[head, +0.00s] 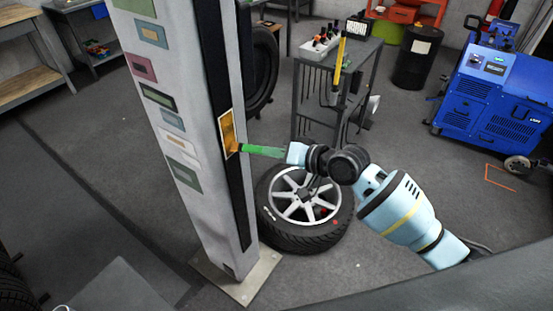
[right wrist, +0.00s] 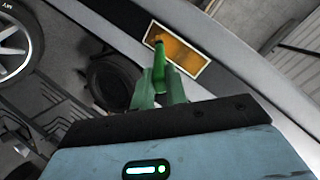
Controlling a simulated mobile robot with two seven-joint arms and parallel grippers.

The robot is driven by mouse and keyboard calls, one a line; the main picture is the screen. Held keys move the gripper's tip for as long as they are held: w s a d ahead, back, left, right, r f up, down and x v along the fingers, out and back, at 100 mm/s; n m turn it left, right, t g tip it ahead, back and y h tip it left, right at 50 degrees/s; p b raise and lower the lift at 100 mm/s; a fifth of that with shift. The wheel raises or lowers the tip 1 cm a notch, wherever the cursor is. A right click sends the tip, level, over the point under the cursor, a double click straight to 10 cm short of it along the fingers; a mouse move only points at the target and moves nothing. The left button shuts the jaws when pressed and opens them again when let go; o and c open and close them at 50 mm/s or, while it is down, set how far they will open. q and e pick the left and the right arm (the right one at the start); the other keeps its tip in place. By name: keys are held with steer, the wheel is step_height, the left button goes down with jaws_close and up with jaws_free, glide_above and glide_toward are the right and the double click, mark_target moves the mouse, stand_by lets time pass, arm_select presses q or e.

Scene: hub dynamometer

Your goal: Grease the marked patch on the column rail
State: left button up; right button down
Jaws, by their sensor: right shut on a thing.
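The marked patch (head: 227,128) is an amber rectangle with a pale border on the dark rail (head: 239,190) of the grey column (head: 205,190). It also shows in the right wrist view (right wrist: 185,55). My right gripper (head: 287,153) is to the right of the column, shut on a slim green tool (head: 262,151) that points left at the patch. In the right wrist view the tool (right wrist: 159,62) stands out between the fingers and its tip overlaps the patch's edge. The tip appears at the patch; I cannot tell whether it touches. My left gripper is not in view.
A wheel with a tyre (head: 302,208) lies on the floor under my right arm, beside the column's base plate (head: 238,279). A grey cart (head: 338,95) with a white bin stands behind. A blue machine (head: 494,92) stands at the right. Floor left of the column is mostly clear.

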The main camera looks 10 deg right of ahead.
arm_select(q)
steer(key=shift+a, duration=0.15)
arm_select(e)
steer(key=shift+r, duration=0.15)
steer(key=shift+r, duration=1.85)
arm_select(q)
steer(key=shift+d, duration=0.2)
arm_select(e)
steer(key=shift+r, duration=0.1)
steer(key=shift+a+r, duration=0.1)
steer(key=shift+r, duration=1.65)
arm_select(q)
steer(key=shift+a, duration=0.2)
arm_select(e)
steer(key=shift+f, duration=0.15)
